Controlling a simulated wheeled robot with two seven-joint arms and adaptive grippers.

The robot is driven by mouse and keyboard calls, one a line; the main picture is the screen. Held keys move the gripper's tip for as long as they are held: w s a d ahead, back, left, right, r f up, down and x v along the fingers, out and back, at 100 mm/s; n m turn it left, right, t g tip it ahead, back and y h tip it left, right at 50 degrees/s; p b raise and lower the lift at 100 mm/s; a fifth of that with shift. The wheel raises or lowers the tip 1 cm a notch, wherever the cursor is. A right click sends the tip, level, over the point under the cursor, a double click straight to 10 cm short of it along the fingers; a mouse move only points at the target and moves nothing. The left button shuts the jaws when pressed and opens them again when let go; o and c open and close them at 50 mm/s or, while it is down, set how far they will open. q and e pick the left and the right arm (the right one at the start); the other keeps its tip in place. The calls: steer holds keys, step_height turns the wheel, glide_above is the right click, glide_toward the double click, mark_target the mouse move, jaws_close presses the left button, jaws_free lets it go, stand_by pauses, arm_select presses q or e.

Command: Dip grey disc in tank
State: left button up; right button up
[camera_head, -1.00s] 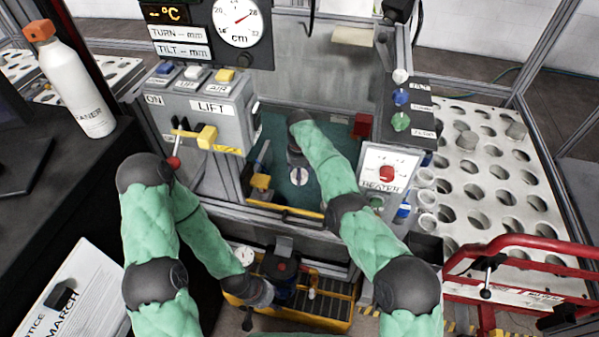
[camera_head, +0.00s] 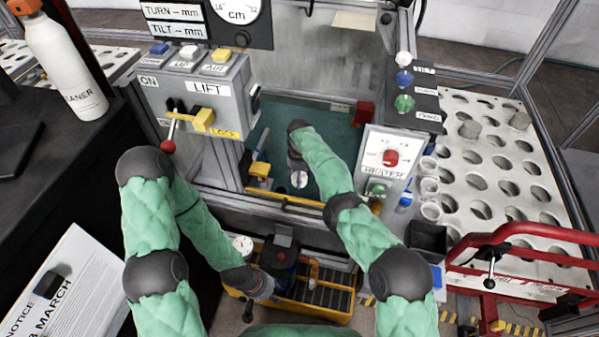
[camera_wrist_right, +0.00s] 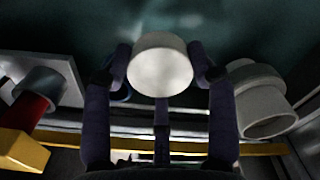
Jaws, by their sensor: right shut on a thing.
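The grey disc (camera_wrist_right: 160,66) is pale and round in the right wrist view. My right gripper (camera_wrist_right: 161,58) is shut on it, with a dark finger at each side. In the head view the right arm reaches into the tank (camera_head: 335,122), which has a teal inside. A pale round face, apparently the disc (camera_head: 299,179), shows below the right wrist, over the tank's front part. I cannot tell whether it touches liquid. My left gripper (camera_head: 262,288) is low in front of the tank, by a yellow-framed unit; its fingers are too small to read.
A LIFT box (camera_head: 195,98) with a red-knobbed lever stands left of the tank. A HEATER panel (camera_head: 391,157) stands at its right. A perforated white table (camera_head: 500,165) and a red rail (camera_head: 520,232) lie farther right. A grey pipe end (camera_wrist_right: 262,100) is close to the right gripper.

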step_height(320, 180, down, 8)
steer(key=shift+f, duration=0.2)
stand_by(0.6)
stand_by(2.5)
step_height(320, 180, up, 10)
steer(key=p, duration=0.8)
steer(key=shift+r, duration=0.25)
step_height(320, 180, up, 8)
steer(key=p, duration=0.6)
steer(key=shift+f, duration=0.1)
stand_by(0.9)
